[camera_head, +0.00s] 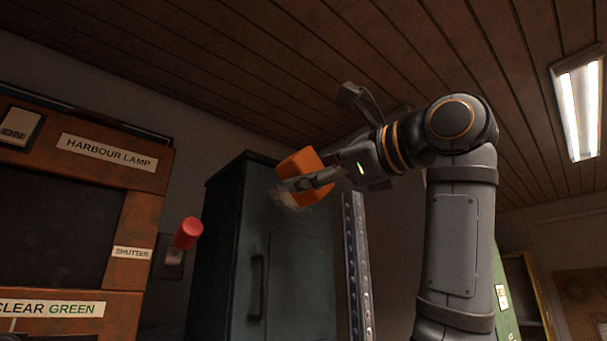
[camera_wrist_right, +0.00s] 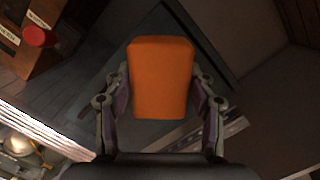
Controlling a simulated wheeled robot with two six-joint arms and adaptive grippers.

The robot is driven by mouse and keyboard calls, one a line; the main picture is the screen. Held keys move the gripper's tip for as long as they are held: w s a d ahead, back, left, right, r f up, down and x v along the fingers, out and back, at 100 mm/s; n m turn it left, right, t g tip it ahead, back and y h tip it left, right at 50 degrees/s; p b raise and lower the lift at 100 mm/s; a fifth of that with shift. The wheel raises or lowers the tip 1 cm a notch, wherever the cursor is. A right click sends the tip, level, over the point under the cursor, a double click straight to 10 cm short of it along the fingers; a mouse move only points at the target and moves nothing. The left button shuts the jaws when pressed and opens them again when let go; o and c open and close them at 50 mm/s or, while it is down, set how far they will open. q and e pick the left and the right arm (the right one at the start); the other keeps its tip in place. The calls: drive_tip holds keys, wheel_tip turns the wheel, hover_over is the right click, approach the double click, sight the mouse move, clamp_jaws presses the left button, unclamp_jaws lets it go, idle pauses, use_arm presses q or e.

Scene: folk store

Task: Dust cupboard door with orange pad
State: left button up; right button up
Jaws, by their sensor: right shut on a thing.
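The orange pad (camera_head: 301,166) is held between the fingers of my right gripper (camera_head: 312,183), which is shut on it. The pad also fills the middle of the right wrist view (camera_wrist_right: 160,78), between the two fingers (camera_wrist_right: 160,110). The dark grey-green cupboard (camera_head: 228,250) stands behind it, with a vertical handle (camera_head: 256,287) on its door. The pad is in front of the upper part of the cupboard in the head view, with a pale dusty patch (camera_head: 290,198) showing just below it. I cannot tell whether the pad touches the door. My left gripper is not in view.
An orange-brown cabinet labelled HARBOUR LAMP (camera_head: 108,153) stands at the left. A red knob (camera_head: 187,233) sticks out between it and the cupboard. A perforated metal upright (camera_head: 357,265) stands right of the cupboard. A lit lamp (camera_head: 580,105) hangs from the plank ceiling.

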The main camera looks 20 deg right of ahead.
drive_tip(key=p+x, duration=0.1)
drive_tip(key=x, duration=0.1)
drive_tip(key=shift+w, duration=0.4)
use_arm(q)
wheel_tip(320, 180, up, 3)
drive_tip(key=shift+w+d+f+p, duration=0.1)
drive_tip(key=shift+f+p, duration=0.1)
drive_tip(key=shift+p, duration=0.5)
use_arm(e)
drive_tip(key=x, duration=0.3)
drive_tip(key=shift+w+f, duration=0.15)
drive_tip(key=shift+f, duration=0.1)
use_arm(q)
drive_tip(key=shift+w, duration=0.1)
use_arm(e)
drive_tip(key=shift+x, duration=0.9)
drive_tip(key=shift+w+d+f, duration=0.1)
drive_tip(key=shift+d, duration=0.15)
